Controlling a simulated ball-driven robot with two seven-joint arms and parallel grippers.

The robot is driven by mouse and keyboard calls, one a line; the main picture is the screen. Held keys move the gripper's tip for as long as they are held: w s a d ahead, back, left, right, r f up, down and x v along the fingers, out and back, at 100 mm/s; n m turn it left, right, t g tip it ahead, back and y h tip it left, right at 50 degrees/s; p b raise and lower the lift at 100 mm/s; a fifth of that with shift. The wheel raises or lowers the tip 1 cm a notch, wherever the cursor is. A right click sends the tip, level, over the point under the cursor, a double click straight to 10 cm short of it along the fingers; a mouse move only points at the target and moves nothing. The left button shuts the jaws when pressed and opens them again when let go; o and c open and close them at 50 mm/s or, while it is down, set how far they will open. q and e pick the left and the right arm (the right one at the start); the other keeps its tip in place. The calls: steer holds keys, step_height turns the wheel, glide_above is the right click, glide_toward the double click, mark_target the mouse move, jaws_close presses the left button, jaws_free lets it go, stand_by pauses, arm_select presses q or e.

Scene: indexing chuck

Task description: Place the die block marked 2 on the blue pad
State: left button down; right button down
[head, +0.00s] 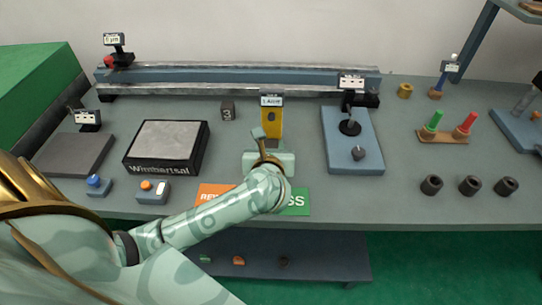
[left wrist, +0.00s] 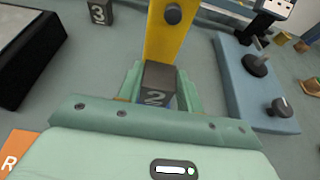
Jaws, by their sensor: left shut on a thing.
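The dark grey die block marked 2 (left wrist: 158,88) is between the fingers of my left gripper (left wrist: 160,92) in the left wrist view, its number facing the camera. The gripper is shut on it. In the head view, my left gripper (head: 268,140) is over the bench just in front of the yellow upright piece (head: 271,122), and its body hides the block. A little blue (left wrist: 171,106) shows low beside the block in the left wrist view; it may be the blue pad, mostly hidden. I cannot tell whether the block touches it. My right gripper is not in view.
A dark block marked 3 (head: 228,111) stands to the left of the yellow piece. A black-sided plate (head: 165,142) lies farther left. A blue plate with black knobs (head: 352,152) lies close on the right. A long rail (head: 235,75) runs along the back.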

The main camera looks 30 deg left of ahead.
arm_select(q)
steer(key=shift+f, duration=1.2)
steer(key=shift+f+b, duration=0.1)
steer(key=shift+b, duration=0.2)
steer(key=c, duration=0.9)
jaws_free()
steer(key=shift+f, duration=0.1)
steer(key=shift+s+d+r, duration=0.2)
steer(key=shift+s+r, duration=0.05)
steer(key=p+v, duration=0.2)
steer(key=v, duration=0.8)
steer(key=shift+s+r, duration=0.1)
steer(key=shift+r, duration=0.05)
steer(key=shift+s+d+r+p, duration=0.2)
steer(key=shift+s+d+p, duration=0.1)
steer(key=shift+s, duration=0.2)
